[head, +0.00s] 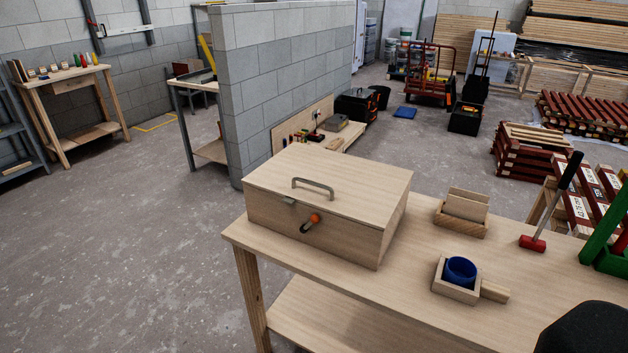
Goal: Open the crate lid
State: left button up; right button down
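The wooden crate (310,227) stands on the left end of the wooden workbench (400,283) in the head view. Its flat lid (345,170) lies shut on top. A grey bar handle (313,187) is fixed on the lid. A small metal catch (288,201) sits at the lid's front edge. Below it, a dark lever with an orange knob (315,218) is on the crate's front face. Neither of my grippers shows in the head view.
A small wooden box with a blue cup (460,270), a wooden holder (461,226), a red-headed mallet (533,243) and a green item (611,260) stand right of the crate. A dark rounded shape fills the bottom right corner. A block wall (285,70) stands behind the bench; floor at left is clear.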

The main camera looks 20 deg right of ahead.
aim_at(368, 192)
jog(key=z, duration=1.1)
